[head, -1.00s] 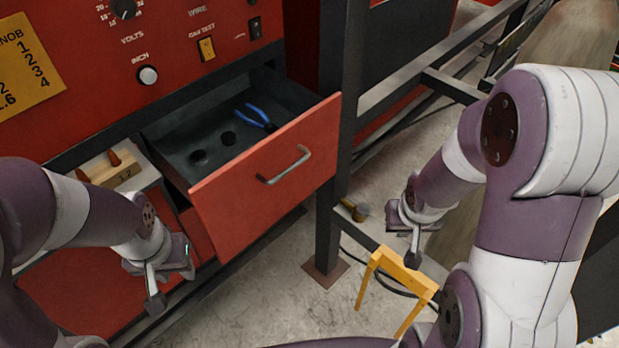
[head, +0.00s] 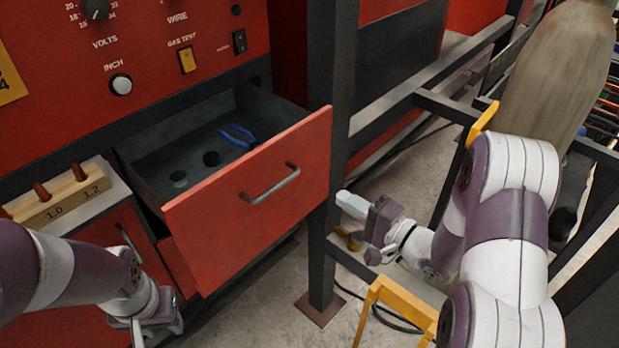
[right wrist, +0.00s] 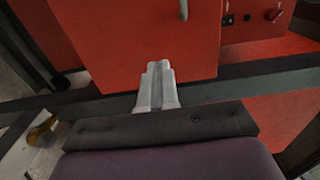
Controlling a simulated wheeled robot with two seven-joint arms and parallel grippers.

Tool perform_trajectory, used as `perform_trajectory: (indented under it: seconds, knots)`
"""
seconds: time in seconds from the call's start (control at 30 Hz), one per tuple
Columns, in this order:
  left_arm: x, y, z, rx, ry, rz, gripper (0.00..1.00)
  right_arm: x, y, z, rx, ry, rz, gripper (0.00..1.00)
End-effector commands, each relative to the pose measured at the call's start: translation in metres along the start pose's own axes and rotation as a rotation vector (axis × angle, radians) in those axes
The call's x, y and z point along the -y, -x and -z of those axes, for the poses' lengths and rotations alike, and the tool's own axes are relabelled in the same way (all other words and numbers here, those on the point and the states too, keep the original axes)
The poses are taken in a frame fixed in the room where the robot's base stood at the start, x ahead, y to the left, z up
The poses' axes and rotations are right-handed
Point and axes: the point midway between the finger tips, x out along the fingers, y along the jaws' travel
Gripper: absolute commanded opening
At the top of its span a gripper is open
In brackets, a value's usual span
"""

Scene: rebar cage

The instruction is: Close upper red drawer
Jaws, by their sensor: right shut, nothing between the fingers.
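The upper red drawer (head: 240,215) is pulled out of the red cabinet. Its front has a grey bar handle (head: 270,183), and blue-handled pliers (head: 238,137) lie inside. My right gripper (head: 346,201) is shut and empty, to the right of the drawer front near a dark post. In the right wrist view, its closed fingers (right wrist: 158,80) point at the lower part of the red drawer front (right wrist: 130,45); I cannot tell whether they touch. My left gripper (head: 150,325) is low at the left, below the drawer; its fingers are mostly cut off by the frame edge.
A dark steel post (head: 328,240) stands just right of the drawer. A yellow stand (head: 395,305) is on the floor below my right arm. A wooden block with labelled pegs (head: 60,205) sits left of the drawer. Dark frame rails (head: 440,75) run at the right.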

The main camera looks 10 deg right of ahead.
Motion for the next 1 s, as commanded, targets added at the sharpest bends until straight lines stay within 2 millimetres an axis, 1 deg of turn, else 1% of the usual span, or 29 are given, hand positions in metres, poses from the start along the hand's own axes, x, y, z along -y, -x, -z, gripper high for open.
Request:
perform_trajectory:
  seconds: [0.03,0.1,0.3,0.4,0.5,0.67,1.0]
  knots:
    - [0.000,0.001,0.000,0.000,0.000,0.000,0.38,0.000,-0.012,-0.001,0.006,0.000,-0.001,0.00]
    - [0.000,0.003,0.000,0.000,0.000,0.000,0.38,0.000,-0.027,-0.001,0.005,0.001,-0.001,0.00]
    - [0.000,0.006,0.001,0.000,0.000,0.000,0.38,0.000,-0.070,-0.001,0.003,0.002,-0.001,0.00]
    - [0.000,0.008,0.001,0.000,0.000,0.000,0.38,0.000,-0.086,-0.001,0.002,0.002,-0.002,0.00]
    - [0.000,0.009,0.001,0.000,0.000,0.000,0.38,0.000,-0.098,0.000,0.000,0.002,-0.003,0.00]
    - [0.000,0.010,0.001,0.000,0.000,0.000,0.38,0.000,-0.107,0.000,-0.002,0.002,-0.002,0.00]
    - [0.000,0.009,0.001,0.000,0.000,0.000,0.38,-0.001,-0.107,0.000,-0.002,0.002,-0.002,0.00]
